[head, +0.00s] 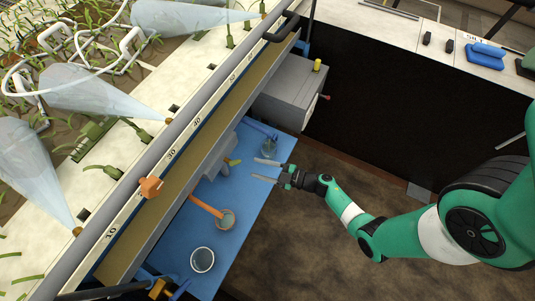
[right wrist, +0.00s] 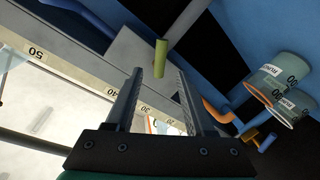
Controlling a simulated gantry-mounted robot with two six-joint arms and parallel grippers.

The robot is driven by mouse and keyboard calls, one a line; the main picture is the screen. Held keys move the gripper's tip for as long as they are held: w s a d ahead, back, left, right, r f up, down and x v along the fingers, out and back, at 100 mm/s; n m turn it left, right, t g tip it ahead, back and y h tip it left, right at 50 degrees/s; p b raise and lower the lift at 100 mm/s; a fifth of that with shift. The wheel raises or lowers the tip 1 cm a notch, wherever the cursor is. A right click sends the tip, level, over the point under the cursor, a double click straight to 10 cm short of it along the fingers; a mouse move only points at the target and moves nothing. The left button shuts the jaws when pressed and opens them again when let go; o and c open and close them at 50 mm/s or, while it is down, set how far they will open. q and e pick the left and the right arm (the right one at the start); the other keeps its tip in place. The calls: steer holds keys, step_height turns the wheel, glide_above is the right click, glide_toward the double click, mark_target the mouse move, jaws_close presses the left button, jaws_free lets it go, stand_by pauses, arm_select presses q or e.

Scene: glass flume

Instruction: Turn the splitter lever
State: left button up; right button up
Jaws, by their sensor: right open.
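The splitter is a grey box (head: 219,157) under the flume's side. Its short lever (head: 233,161) has a yellow-green grip. My right gripper (head: 256,170) is open and empty, to the right of the lever, with its fingers pointing left toward it. In the right wrist view the yellow-green grip (right wrist: 160,58) shows upright between the tips of the two open fingers (right wrist: 159,78). I see no contact, and the exact depth gap is hard to tell. My left gripper is not in view.
A blue spout and an orange pipe (head: 206,207) leave the splitter area. Glass beakers (head: 202,260) stand on the blue surface (head: 235,243), one under the orange pipe. A grey box (head: 290,90) with a yellow knob (head: 317,65) stands behind. The flume rail bounds the left.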

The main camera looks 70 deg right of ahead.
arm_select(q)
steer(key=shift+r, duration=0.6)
arm_select(e)
steer(key=s, duration=0.3)
steer(key=shift+s+d+r, duration=0.15)
steer(key=shift+s+r, duration=0.1)
steer(key=shift+s, duration=0.1)
